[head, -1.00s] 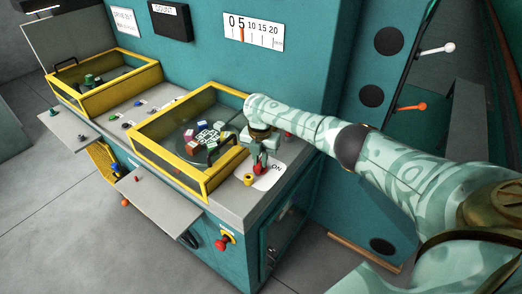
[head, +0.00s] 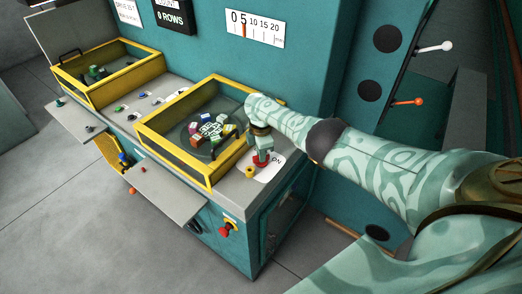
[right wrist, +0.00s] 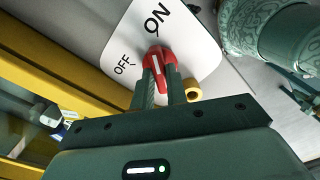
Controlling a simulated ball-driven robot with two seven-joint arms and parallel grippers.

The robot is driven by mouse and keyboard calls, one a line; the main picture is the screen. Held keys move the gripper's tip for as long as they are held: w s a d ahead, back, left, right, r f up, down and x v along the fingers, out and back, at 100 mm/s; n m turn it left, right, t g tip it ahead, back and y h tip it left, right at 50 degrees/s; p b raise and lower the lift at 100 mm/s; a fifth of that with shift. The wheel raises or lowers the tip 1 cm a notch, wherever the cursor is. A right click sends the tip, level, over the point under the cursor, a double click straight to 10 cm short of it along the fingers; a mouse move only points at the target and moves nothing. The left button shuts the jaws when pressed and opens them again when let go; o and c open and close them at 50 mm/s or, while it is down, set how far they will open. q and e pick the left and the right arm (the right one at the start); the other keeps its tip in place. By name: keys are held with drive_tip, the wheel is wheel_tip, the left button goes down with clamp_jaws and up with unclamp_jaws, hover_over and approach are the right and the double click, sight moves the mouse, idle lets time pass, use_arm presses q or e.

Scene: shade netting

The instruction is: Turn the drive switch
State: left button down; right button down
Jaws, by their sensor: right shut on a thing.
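The drive switch is a red knob (right wrist: 160,68) with a white line, on a white plate (right wrist: 188,50) marked OFF and ON. In the right wrist view its narrow end points toward the word ON. My right gripper (right wrist: 162,82) is shut on the knob, a finger on each side. In the head view my right gripper (head: 263,150) is at the front right corner of the machine top, with the red knob (head: 262,158) at its fingertips. My left gripper is not in view.
A yellow-framed guard (head: 200,172) over a round plate with coloured blocks stands left of the switch. A small yellow knob (head: 249,172) is close beside it. A red button (head: 228,227) is on the front. A black display (head: 173,17) reads 0 ROWS.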

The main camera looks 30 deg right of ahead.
drive_tip(key=shift+r+m, duration=0.1)
drive_tip(key=shift+m, duration=0.7)
drive_tip(key=c, duration=1.4)
unclamp_jaws()
wheel_tip(320, 180, up, 16)
drive_tip(key=p, duration=1)
drive_tip(key=shift+d+r, duration=0.1)
